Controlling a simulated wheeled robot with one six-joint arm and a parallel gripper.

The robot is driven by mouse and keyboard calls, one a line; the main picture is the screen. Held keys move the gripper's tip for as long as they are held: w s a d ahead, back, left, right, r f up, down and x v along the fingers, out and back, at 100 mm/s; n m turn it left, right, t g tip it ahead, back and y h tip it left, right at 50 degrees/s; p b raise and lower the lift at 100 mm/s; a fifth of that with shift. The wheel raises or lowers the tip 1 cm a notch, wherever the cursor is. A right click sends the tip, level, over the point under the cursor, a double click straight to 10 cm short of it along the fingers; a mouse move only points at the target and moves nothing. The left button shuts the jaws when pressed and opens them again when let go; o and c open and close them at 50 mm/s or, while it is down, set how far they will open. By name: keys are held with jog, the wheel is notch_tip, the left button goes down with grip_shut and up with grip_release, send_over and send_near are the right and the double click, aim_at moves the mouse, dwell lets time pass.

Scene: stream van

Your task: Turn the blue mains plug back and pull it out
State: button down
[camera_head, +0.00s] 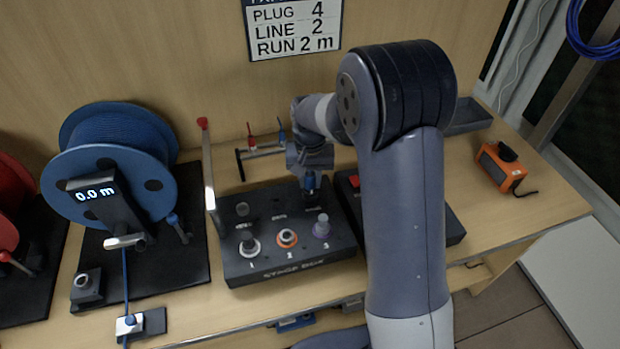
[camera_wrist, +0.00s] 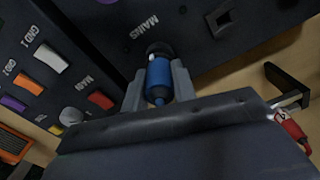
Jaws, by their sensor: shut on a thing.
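The blue mains plug (camera_wrist: 158,78) sits at the socket marked MAINS on the black stage box, its far end at the dark round socket. In the head view the plug (camera_head: 310,181) shows as a small blue piece under my gripper (camera_head: 309,170), at the box's back right. In the wrist view my gripper (camera_wrist: 159,88) has one finger on each side of the plug and is shut on it. The stage box (camera_head: 290,266) lies flat on the bench. Whether the plug is turned in its socket cannot be told.
A blue cable reel (camera_head: 115,165) with a 0.0 m display stands at left. A black panel with a red switch (camera_head: 354,181) is right of the box. A rack with a red and a blue plug (camera_head: 262,150) stands behind. An orange device (camera_head: 502,165) lies at right.

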jog(key=shift+r+p, duration=0.65)
jog(key=shift+r, duration=0.4)
jog(key=shift+r+p, duration=1.1)
jog(key=shift+r, duration=0.4)
